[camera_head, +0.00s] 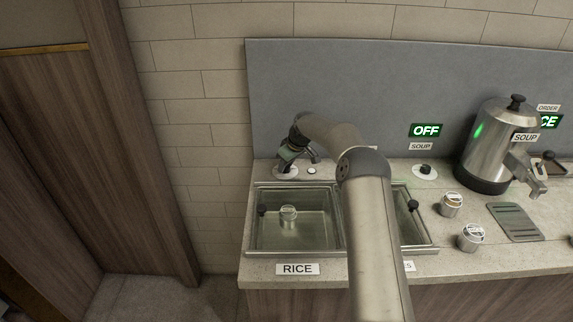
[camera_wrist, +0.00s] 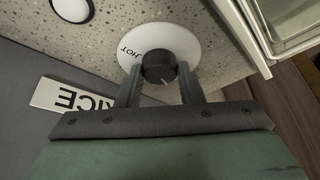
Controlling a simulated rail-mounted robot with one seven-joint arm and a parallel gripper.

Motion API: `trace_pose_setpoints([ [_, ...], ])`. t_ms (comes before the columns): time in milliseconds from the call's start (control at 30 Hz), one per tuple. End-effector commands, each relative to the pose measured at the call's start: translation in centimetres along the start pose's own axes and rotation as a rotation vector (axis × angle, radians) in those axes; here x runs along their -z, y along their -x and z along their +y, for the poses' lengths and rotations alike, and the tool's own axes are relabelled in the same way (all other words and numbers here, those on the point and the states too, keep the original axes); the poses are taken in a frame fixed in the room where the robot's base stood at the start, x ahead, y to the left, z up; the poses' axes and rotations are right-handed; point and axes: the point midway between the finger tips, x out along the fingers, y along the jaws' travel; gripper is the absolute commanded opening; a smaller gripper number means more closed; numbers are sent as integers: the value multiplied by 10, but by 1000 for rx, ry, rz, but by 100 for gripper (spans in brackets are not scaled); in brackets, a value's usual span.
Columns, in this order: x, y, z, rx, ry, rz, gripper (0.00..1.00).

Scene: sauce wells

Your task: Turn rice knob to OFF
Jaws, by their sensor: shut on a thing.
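The rice knob (camera_wrist: 158,66) is a small black knob with a pale pointer line, on a white round dial (camera_wrist: 172,38) with HOT printed on its left side. My gripper (camera_wrist: 159,74) is shut on the knob, one finger on each side. The pointer line faces toward the gripper, away from HOT. An OFF mark on this dial is not visible. In the head view my gripper (camera_head: 287,158) reaches down over the white dial (camera_head: 285,172) behind the rice well, and hides the knob. A RICE label (camera_wrist: 72,97) shows beside the gripper, partly covered by it.
The rice well (camera_head: 262,245) holds a small jar (camera_head: 288,213) under a clear lid. My arm partly covers the second well. At right stand a soup knob (camera_head: 425,170) under a lit OFF sign (camera_head: 425,131), a soup kettle (camera_head: 492,150) and two jars (camera_head: 451,205).

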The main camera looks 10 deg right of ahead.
Motion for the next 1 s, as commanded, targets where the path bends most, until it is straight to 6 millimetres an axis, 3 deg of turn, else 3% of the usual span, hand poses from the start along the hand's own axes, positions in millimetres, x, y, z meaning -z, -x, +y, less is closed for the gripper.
trace_pose_setpoints([
  [100, 0, 0, 0, -1, 1, 0, 11],
  [133, 0, 0, 0, -1, 1, 0, 42],
  [200, 0, 0, 0, -1, 1, 0, 55],
  [600, 0, 9, 0, -2, 0, 1, 55],
  [767, 0, 38, 1, -4, 0, 2, 55],
  [1000, 0, 99, 1, -5, -1, 3, 55],
])
